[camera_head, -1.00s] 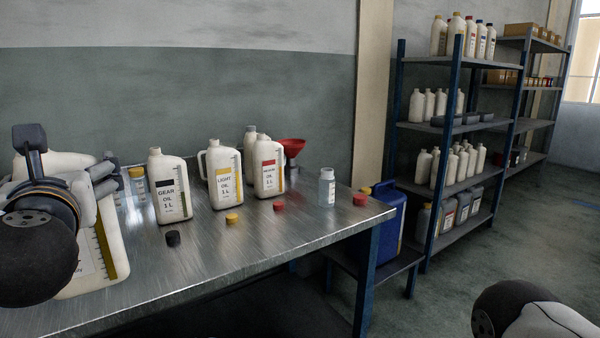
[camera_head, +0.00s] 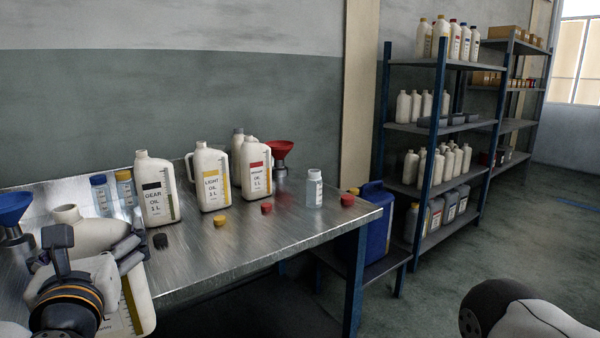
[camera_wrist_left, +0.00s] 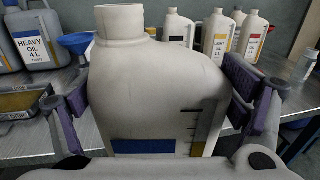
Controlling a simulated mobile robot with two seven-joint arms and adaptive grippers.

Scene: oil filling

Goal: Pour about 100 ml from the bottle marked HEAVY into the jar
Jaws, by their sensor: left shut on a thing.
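My left gripper (camera_head: 88,252) is shut on a large cream bottle (camera_head: 98,232), one finger on each side of it. The left wrist view shows that bottle (camera_wrist_left: 150,85) close up, with a blue label band, a side scale and an uncapped neck. Its label text is hidden, so I cannot read HEAVY on it. A clear jar (camera_head: 314,191) with a whitish top stands near the table's right end, well to the right of the bottle. My right gripper is out of view.
Gear oil (camera_head: 157,192), light oil (camera_head: 209,182) and a red-banded bottle (camera_head: 255,172) stand along the table (camera_head: 250,232). Black (camera_head: 160,241), yellow (camera_head: 220,221) and red (camera_head: 266,208) caps lie in front. A blue funnel (camera_head: 14,207) is at left. A grey HEAVY OIL jug (camera_wrist_left: 32,45) shows behind.

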